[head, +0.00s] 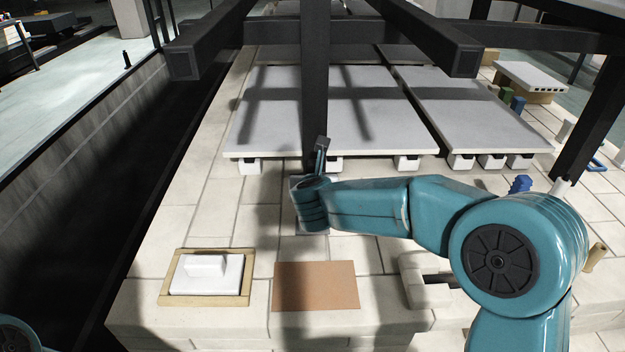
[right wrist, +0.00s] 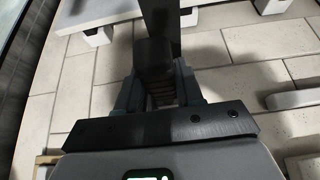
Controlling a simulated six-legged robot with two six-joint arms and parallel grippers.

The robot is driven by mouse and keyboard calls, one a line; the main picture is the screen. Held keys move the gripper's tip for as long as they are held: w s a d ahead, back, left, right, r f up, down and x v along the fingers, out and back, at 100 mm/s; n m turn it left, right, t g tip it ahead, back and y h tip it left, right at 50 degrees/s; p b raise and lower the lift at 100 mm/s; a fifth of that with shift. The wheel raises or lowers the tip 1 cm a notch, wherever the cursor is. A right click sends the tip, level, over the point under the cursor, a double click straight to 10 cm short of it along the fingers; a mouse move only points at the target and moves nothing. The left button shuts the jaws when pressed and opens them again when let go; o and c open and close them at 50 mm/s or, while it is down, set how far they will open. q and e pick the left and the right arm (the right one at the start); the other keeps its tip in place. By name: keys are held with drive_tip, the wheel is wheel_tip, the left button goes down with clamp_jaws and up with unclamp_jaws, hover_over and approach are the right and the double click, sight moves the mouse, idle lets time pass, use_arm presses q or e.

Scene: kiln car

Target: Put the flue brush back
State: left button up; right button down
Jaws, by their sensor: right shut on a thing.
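My right arm reaches in from the right in the head view, and its gripper (head: 320,155) is over the pale brick deck, in front of the dark upright post. In the right wrist view the jaws (right wrist: 160,95) are shut on a dark, blocky thing (right wrist: 155,58) with a ribbed lower part. I cannot tell for sure whether this is the flue brush; no bristles show clearly. The arm and wrist hide much of it in the head view. Only a teal piece of my left arm shows at the bottom left; its gripper is out of view.
A dark post (head: 315,70) rises just beyond my right gripper, between grey slabs (head: 265,125) on white supports. Nearer are a wood-framed white block (head: 205,270) and a brown plate (head: 315,287). A pale block (head: 412,275) lies beside my arm. A dark gap (head: 120,180) runs along the left.

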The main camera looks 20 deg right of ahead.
drive_tip(key=shift+f, duration=0.15)
drive_tip(key=c, duration=0.6)
unclamp_jaws()
drive_tip(key=shift+c, duration=0.2)
drive_tip(key=shift+s, duration=0.1)
drive_tip(key=v, duration=0.8)
idle(0.9)
